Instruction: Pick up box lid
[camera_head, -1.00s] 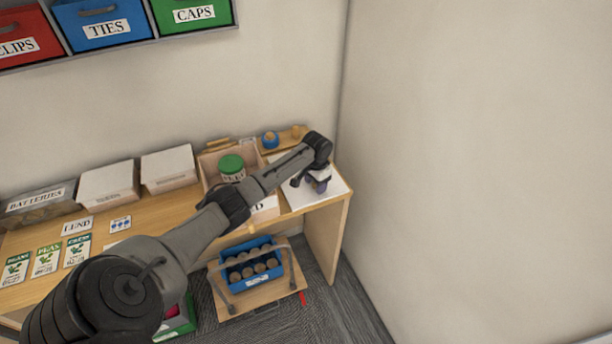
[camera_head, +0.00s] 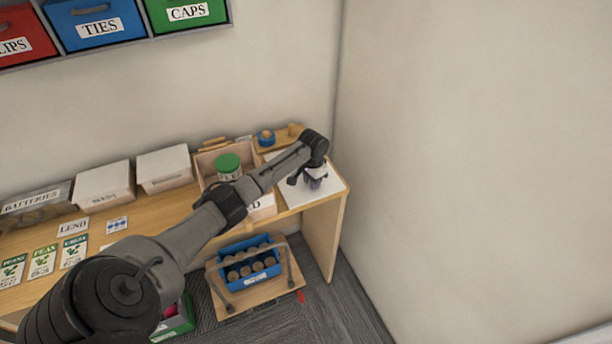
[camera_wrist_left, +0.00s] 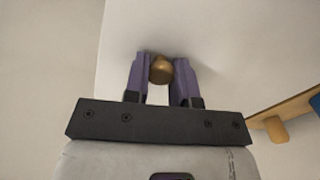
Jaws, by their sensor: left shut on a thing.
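The box lid (camera_head: 331,188) is a flat white panel at the right end of the wooden desk. A small round brass knob (camera_wrist_left: 161,69) stands on it in the left wrist view, where the white lid (camera_wrist_left: 215,60) fills much of the picture. My left gripper (camera_head: 315,181) is over the lid. Its purple fingers (camera_wrist_left: 161,78) are shut on the knob, one on each side. The arm hides part of the lid in the head view, and I cannot tell whether the lid is clear of the desk. My right gripper is not in view.
An open box (camera_head: 204,160) left of the lid holds a green-capped jar (camera_head: 229,166). A wooden piece with a blue item (camera_head: 266,138) lies behind. White boxes (camera_head: 105,184) stand further left. A wall rises close on the right. A blue crate (camera_head: 232,276) sits below the desk.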

